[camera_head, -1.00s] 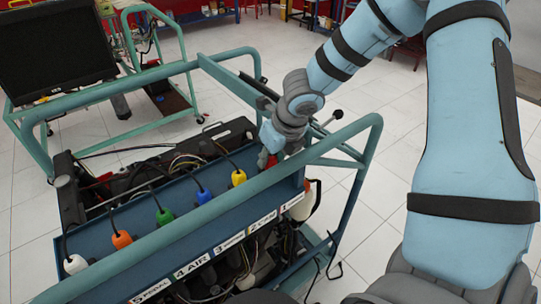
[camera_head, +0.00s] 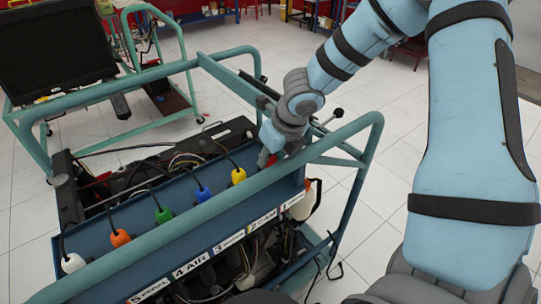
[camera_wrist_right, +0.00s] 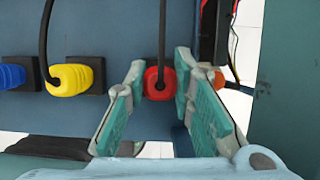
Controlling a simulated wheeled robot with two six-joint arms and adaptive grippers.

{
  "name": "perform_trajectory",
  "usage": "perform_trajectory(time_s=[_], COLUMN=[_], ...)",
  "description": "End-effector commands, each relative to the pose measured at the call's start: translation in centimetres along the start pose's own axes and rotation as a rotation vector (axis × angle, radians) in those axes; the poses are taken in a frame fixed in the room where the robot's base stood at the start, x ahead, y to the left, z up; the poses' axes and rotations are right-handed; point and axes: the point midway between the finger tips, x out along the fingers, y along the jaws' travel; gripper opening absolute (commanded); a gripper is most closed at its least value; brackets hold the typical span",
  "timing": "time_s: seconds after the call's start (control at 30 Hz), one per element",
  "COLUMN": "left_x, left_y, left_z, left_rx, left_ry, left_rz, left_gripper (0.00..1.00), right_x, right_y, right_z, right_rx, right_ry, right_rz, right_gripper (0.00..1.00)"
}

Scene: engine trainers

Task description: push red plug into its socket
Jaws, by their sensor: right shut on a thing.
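The red plug (camera_wrist_right: 159,84) with its black cable sits between the two fingers of my right gripper (camera_wrist_right: 160,82) in the right wrist view, and the gripper is shut on it. In the head view my right gripper (camera_head: 266,155) is low at the right end of the blue panel (camera_head: 185,238), and only a small bit of red shows there. The red plug's socket is hidden behind the plug and fingers, so I cannot tell how deep the plug sits. My left gripper is not in view.
Yellow (camera_head: 238,176), blue (camera_head: 202,194), green (camera_head: 164,215), orange (camera_head: 120,238) and white (camera_head: 73,263) plugs line the panel to the left. A green frame rail (camera_head: 330,143) runs close to my right arm. A monitor (camera_head: 55,55) stands at the back left.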

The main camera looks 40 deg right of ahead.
Motion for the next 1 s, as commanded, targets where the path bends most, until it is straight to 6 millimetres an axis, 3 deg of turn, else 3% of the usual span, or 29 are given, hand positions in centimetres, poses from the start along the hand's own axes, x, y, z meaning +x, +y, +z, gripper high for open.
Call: perform_trajectory(time_s=[0.23,0.27,0.4,0.73,1.0], left_x=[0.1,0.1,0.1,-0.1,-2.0], left_y=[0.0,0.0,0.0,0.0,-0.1], left_z=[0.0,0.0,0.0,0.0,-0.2], left_rx=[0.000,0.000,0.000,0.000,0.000], left_ry=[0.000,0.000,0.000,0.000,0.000], left_rz=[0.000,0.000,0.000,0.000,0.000], left_gripper=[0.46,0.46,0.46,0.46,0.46], right_x=[0.1,0.1,0.1,-0.1,-2.2], right_y=[0.0,0.0,0.0,0.0,0.0], right_z=[0.0,0.0,0.0,0.0,0.9], right_rx=[0.000,0.000,0.000,0.000,0.000], right_ry=[0.000,0.000,0.000,0.000,-0.001], right_rz=[0.000,0.000,0.000,0.000,0.000], right_gripper=[0.00,0.24,0.46,0.46,0.46])
